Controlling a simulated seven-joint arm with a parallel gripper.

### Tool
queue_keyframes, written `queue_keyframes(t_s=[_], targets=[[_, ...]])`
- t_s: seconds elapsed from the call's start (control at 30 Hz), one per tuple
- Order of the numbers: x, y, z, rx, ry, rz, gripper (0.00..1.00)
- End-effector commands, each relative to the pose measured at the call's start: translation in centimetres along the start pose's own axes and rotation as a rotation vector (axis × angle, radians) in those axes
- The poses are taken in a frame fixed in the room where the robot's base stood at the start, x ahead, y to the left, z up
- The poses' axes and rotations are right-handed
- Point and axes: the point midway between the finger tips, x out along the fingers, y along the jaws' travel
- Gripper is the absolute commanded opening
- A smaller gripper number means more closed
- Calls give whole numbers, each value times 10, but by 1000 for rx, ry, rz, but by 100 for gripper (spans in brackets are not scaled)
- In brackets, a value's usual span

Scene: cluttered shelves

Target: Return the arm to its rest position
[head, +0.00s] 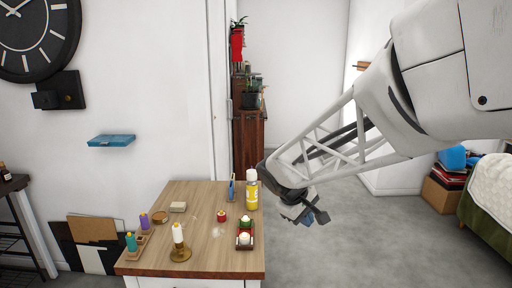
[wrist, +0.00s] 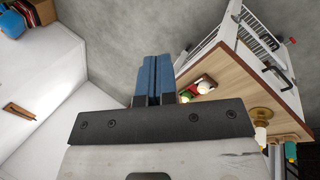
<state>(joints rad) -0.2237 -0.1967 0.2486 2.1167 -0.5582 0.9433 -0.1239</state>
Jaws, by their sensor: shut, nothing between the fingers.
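My arm reaches in from the upper right of the head view. My gripper (head: 306,216) hangs beside the right edge of the wooden-topped cabinet (head: 200,233), over the grey floor. In the wrist view my gripper (wrist: 153,66) shows its two blue fingers pressed together with nothing between them. It touches nothing that I can see.
On the cabinet stand a yellow bottle (head: 252,190), a candle in a brass holder (head: 179,240), a red tray (head: 245,240) with small items, and a purple bottle (head: 144,222). A bed (head: 490,200) and a box (head: 443,190) stand at the right. The floor between is clear.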

Motion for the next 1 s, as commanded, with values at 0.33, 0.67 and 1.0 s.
queue_keyframes(t_s=[0.33, 0.67, 1.0], targets=[[-24, -18, 92, 234, 42, -114, 0], [-38, -50, 166, 449, 88, -224, 0], [-46, -92, 227, 652, 138, -330, 0]])
